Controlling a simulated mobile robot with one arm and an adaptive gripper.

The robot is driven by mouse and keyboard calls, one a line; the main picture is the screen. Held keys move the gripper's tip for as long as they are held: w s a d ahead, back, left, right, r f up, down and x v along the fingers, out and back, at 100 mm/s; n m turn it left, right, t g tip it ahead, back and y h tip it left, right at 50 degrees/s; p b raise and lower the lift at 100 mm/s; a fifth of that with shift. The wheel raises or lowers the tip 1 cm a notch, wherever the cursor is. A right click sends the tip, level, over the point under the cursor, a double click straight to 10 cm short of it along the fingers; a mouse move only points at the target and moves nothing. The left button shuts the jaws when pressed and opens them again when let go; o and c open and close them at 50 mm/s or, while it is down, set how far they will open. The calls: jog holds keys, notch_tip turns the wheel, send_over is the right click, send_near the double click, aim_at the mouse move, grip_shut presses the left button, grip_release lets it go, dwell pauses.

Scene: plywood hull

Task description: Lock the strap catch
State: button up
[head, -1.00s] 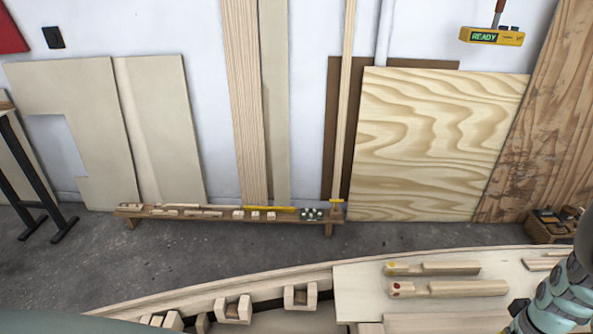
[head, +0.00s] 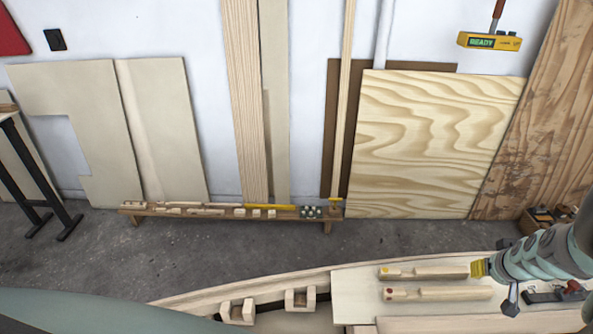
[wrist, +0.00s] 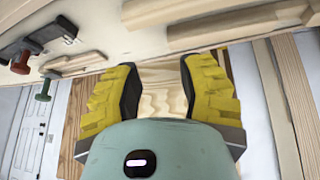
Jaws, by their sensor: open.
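My gripper (head: 480,268) shows at the right of the head view, its yellow fingers just right of a wooden bar with a yellow dot (head: 425,272). In the wrist view the gripper (wrist: 155,70) is open, with nothing between its fingers but distant plywood. A dark fitting with a red knob (head: 573,287) sits on the pale deck, below my arm in the head view. In the wrist view, dark fittings with a red knob (wrist: 21,62) and a green knob (wrist: 43,88) lie left of the fingers, apart from them. I cannot tell which part is the strap catch.
A second bar with a red dot (head: 440,293) lies on the deck (head: 352,300). Notched blocks (head: 300,298) line the curved hull edge. Beyond lie bare floor, a low bench (head: 180,211) with small parts, and leaning panels. A yellow box reading READY (head: 482,42) hangs at upper right.

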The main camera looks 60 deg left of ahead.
jog(key=w+a+r+m+t+p, duration=0.1)
jog(key=w+a+r+t+p, duration=0.1)
jog(key=w+r, duration=0.2)
jog(key=shift+a+y, duration=0.3)
jog(key=shift+y, duration=0.1)
